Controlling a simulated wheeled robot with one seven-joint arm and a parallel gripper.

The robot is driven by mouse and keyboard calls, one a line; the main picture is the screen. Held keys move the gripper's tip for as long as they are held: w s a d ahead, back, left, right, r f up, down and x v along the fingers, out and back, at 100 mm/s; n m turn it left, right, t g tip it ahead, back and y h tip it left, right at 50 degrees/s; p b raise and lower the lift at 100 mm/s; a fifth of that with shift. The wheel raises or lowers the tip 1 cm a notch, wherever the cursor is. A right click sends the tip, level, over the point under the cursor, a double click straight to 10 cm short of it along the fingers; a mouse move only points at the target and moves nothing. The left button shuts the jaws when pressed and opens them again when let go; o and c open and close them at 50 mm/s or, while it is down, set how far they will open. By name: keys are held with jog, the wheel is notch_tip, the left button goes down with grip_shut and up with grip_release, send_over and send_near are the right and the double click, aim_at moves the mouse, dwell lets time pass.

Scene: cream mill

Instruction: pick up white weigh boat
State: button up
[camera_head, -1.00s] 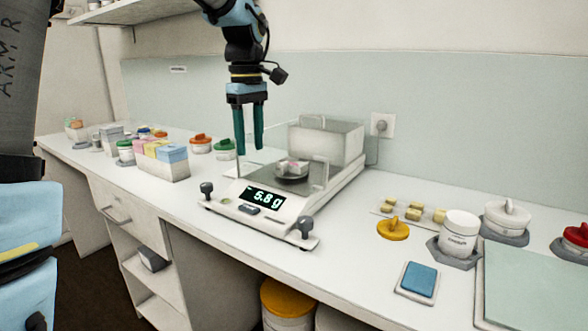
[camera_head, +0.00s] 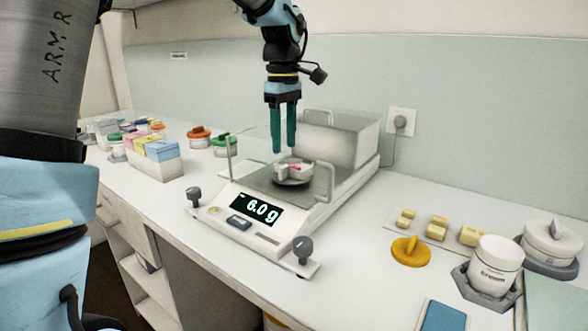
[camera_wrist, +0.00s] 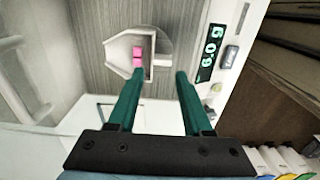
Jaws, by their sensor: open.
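I cannot tell whether a fingertip touches the boat.
A box of coloured packets (camera_head: 150,155) stands left. A yellow lid (camera_head: 411,251), a white jar (camera_head: 495,266) and a blue pad (camera_head: 442,318) lie to the right. The counter's front left is clear.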

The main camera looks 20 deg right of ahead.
jog(key=shift+s+a+f+p, duration=0.1)
jog(key=shift+f+p, duration=0.7)
jog(key=shift+f, duration=2.15)
jog(key=shift+c, duration=0.3)
grip_shut()
